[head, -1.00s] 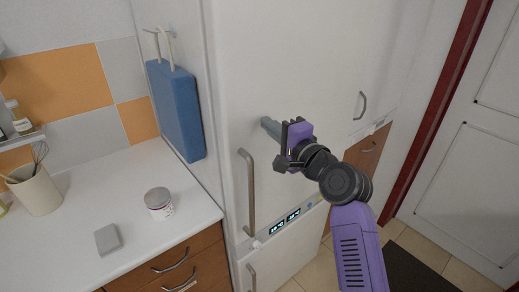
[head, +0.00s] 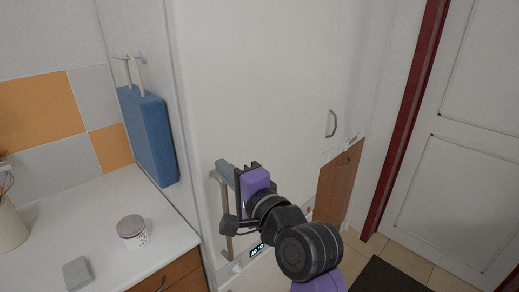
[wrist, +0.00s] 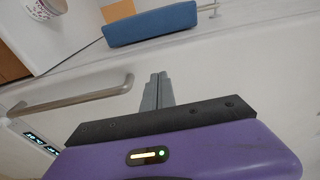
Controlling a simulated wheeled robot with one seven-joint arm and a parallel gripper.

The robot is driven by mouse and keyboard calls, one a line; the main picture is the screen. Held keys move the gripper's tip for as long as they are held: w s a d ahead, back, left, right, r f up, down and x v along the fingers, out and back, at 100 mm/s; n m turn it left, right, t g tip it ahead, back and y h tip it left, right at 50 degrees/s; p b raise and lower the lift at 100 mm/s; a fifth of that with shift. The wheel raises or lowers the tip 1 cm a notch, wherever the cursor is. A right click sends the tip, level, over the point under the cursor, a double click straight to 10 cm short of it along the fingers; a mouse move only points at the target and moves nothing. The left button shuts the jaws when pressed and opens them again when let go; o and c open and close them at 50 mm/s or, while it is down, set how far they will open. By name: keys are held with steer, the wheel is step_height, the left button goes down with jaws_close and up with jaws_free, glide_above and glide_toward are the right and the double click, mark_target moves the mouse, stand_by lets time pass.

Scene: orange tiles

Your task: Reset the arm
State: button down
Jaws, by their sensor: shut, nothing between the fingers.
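My gripper (head: 224,172) is in front of the tall white fridge (head: 250,90), with its grey fingers over the upper end of the metal fridge handle (head: 226,225) in the head view. In the wrist view the fingers (wrist: 157,88) are together, with nothing between them. There the handle (wrist: 75,100) lies to the left of the fingers, with a gap showing. The purple and black arm reaches up from the bottom of the head view and hides part of the fridge front and its display.
A white counter (head: 60,225) at left holds a jar (head: 132,232), a grey block (head: 77,272) and a beige holder (head: 10,225). A blue bag (head: 148,135) hangs on the fridge side. A white door (head: 470,150) and dark mat (head: 390,277) are at right.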

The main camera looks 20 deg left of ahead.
step_height(320, 180, up, 4)
steer(key=d+n+t, duration=0.2)
steer(key=d+t, duration=0.1)
steer(key=s+d+f+n+t+h, duration=0.1)
steer(key=s+d+f+t+h, duration=0.1)
steer(key=s+d+f, duration=0.45)
steer(key=s+d+f+n+t+h, duration=0.1)
steer(key=d+f+t+h, duration=0.15)
steer(key=d, duration=0.65)
steer(key=s+d+f+n+t+h, duration=0.1)
steer(key=s+d+f+t+h, duration=0.2)
steer(key=d+f, duration=0.4)
steer(key=s+d+f+g+h, duration=0.2)
steer(key=s+d, duration=0.3)
steer(key=s, duration=0.5)
steer(key=s+d+f+n+g+h, duration=0.1)
steer(key=s+d+f, duration=0.3)
steer(key=s, duration=0.6)
steer(key=s+d+f+n+g+h+b, duration=0.1)
steer(key=s+d+f+g+h, duration=0.2)
steer(key=s+d, duration=0.5)
steer(key=s+h, duration=0.1)
steer(key=s, duration=0.2)
